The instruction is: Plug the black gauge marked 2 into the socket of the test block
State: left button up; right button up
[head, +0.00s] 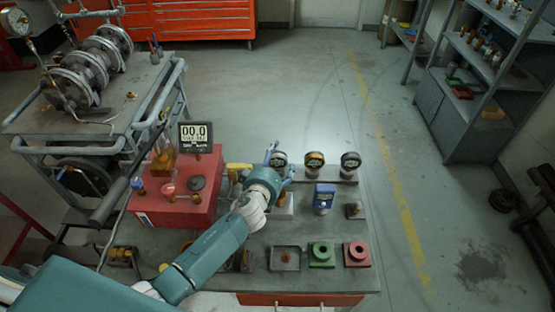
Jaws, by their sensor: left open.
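My right gripper is out of view.
A red box (181,208) with a display (195,136) reading 00.0 stands at the table's left. A blue device (324,198) is right of my gripper. A grey tray (285,258), green block (321,254) and red block (357,253) line the front.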

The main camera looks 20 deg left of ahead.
pick_arm(q)
jog(key=shift+s+r, duration=0.1)
jog(key=shift+c, duration=0.5)
jog(key=c, duration=1.2)
jog(key=shift+r, duration=0.1)
